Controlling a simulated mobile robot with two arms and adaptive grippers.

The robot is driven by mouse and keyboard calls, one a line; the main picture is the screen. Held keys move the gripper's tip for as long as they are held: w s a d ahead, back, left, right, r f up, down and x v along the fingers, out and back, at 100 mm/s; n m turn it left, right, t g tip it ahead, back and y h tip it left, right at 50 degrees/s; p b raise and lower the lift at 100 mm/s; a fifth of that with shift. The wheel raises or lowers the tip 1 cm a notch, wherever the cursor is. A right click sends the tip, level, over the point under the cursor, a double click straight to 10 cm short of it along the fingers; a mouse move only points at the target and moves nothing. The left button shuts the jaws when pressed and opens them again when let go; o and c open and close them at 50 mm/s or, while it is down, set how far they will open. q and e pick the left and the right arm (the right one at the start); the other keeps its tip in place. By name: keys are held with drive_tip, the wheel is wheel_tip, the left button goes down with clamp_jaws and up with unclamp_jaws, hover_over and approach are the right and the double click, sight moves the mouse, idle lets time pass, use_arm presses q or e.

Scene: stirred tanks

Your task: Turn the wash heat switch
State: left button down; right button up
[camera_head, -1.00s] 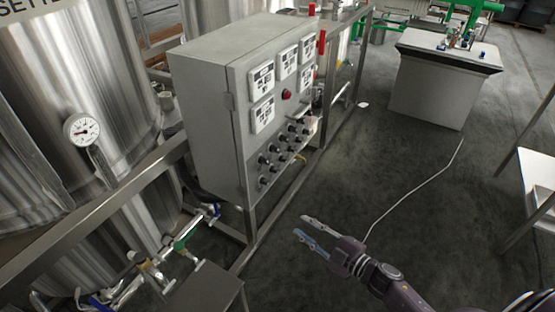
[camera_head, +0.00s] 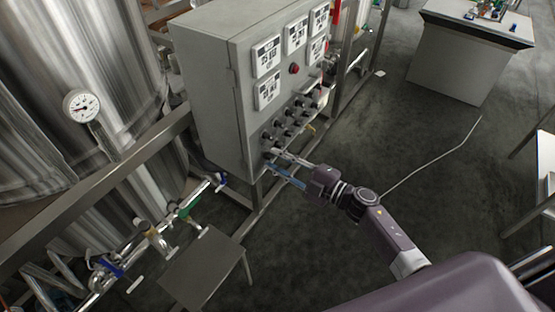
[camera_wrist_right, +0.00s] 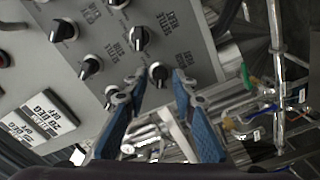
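The grey control cabinet (camera_head: 215,88) stands left of centre in the head view, with rows of black rotary switches (camera_head: 289,120) on the lower part of its front. I cannot read which label says wash heat. My right gripper (camera_head: 276,161) is at the lowest switches near the panel's bottom edge. In the right wrist view this gripper (camera_wrist_right: 157,84) is open, with its two blue-padded fingers apart. A dark switch knob (camera_wrist_right: 158,74) shows between the fingertips; I cannot tell whether they touch it. My left gripper is not in view.
A steel frame rail (camera_head: 110,172) and valve pipes (camera_head: 150,240) lie left and below. A small grey table (camera_head: 205,268) stands below the cabinet. The floor to the right is mostly clear.

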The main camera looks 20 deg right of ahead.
clamp_jaws()
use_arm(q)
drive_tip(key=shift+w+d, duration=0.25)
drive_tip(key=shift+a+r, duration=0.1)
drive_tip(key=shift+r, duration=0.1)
use_arm(e)
drive_tip(key=shift+m+p, duration=0.3)
drive_tip(key=shift+p, duration=0.05)
drive_tip(key=m+p, duration=0.1)
drive_tip(key=m, duration=0.1)
drive_tip(key=shift+r+m+p, duration=0.1)
drive_tip(key=shift+m+p, duration=0.3)
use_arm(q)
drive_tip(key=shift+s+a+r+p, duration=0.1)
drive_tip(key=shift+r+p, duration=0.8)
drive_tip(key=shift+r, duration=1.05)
use_arm(e)
drive_tip(key=shift+m, duration=2.2)
